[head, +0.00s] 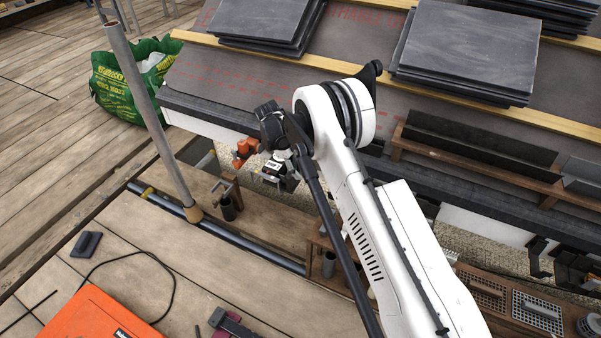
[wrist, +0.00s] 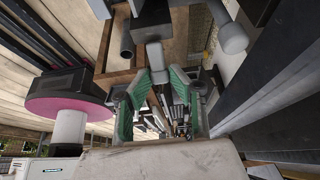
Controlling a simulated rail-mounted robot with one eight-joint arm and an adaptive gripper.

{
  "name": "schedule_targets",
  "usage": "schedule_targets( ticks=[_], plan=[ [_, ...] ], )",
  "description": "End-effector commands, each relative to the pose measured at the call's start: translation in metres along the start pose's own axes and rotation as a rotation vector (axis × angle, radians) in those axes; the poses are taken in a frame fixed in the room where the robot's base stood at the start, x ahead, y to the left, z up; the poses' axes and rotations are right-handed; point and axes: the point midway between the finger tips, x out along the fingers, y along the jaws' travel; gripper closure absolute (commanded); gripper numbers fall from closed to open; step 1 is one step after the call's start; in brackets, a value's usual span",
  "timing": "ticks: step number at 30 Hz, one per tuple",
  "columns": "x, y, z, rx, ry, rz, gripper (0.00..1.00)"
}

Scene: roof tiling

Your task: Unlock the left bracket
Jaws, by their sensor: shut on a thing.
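My gripper (wrist: 160,76) shows in the wrist view with green finger pads, shut on the end of a grey lever-like part (wrist: 153,32). That part has a wide dark block across it and a narrower stem running down between the fingertips. I take it to be part of the left bracket, but I cannot tell its locked state. In the head view my gripper (head: 279,176) is below the eave, largely hidden by my wrist. An orange piece (head: 244,152) is just left of it. Two dark brackets (head: 539,258) hang under the eave farther right.
A grey pole (head: 150,115) stands left of my arm. Slate stacks (head: 470,45) lie on the roof above. A wooden tray with a tube (wrist: 127,45) is close to my fingers. A green bag (head: 130,80) and orange case (head: 100,315) are on the deck.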

Motion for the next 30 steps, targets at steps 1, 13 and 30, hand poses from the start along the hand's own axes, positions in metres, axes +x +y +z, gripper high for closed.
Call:
schedule_targets(
  ticks=[1,13,30],
  plan=[
    [-0.0008,0.0000,0.0011,-0.001,0.016,0.000,1.00],
    [-0.0020,-0.0001,0.0008,0.000,0.062,0.000,1.00],
    [-0.0022,-0.0001,0.0010,0.000,0.060,0.000,0.62]
  ],
)
